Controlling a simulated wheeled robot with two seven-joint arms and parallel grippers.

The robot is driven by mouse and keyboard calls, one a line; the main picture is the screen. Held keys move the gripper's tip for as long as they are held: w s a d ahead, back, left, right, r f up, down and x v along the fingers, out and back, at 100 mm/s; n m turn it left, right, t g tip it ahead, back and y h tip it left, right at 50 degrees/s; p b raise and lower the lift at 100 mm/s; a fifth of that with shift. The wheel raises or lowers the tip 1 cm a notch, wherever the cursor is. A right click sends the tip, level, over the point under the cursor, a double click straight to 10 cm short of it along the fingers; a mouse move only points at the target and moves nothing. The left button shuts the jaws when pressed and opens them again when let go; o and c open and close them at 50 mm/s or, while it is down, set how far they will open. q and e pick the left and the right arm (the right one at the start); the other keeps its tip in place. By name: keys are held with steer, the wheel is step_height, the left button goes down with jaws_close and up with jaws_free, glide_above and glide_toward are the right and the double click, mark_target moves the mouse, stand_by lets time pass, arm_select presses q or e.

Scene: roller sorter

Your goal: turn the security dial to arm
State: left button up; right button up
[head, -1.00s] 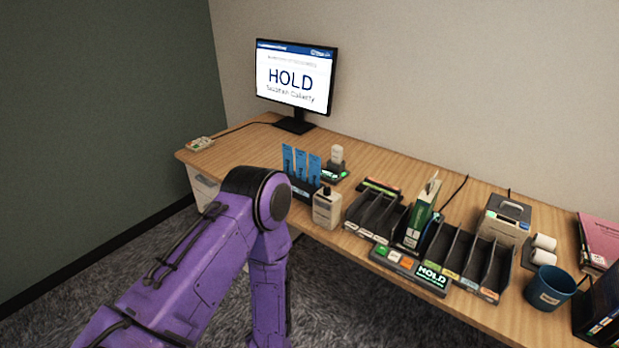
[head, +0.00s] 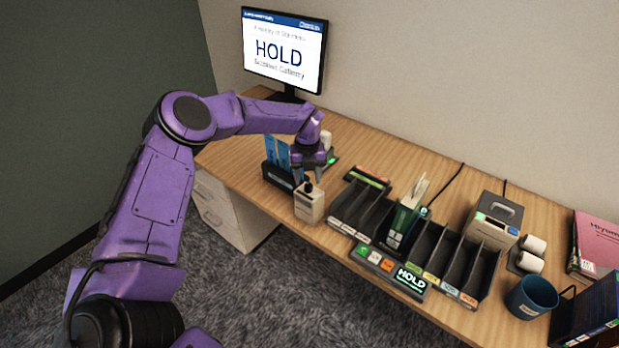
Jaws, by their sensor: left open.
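I cannot make out a security dial anywhere in the head view. My left gripper (head: 308,172) is open and empty, pointing down over the desk (head: 402,156). It is just behind a white bottle with a black top (head: 309,201) and in front of a small device with a green light (head: 331,160). Whether its fingers touch anything is not clear. My right gripper is not in view.
Blue cards in a dark holder (head: 276,178) stand left of the gripper. A black slotted sorter (head: 438,252) and a button panel reading HOLD (head: 409,279) lie to the right. A monitor (head: 285,50) stands behind; a blue mug (head: 532,297) is far right.

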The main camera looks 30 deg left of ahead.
mark_target(308, 188)
arm_select(q)
steer(key=shift+w+f, duration=0.15)
steer(key=shift+f, duration=0.5)
steer(key=shift+w+f, duration=0.15)
steer(key=shift+f, duration=0.45)
steer(key=shift+s+f, duration=0.1)
steer(key=shift+f, duration=0.05)
steer(key=shift+s+d, duration=0.15)
steer(key=shift+s, duration=0.05)
steer(key=shift+w, duration=0.1)
jaws_close()
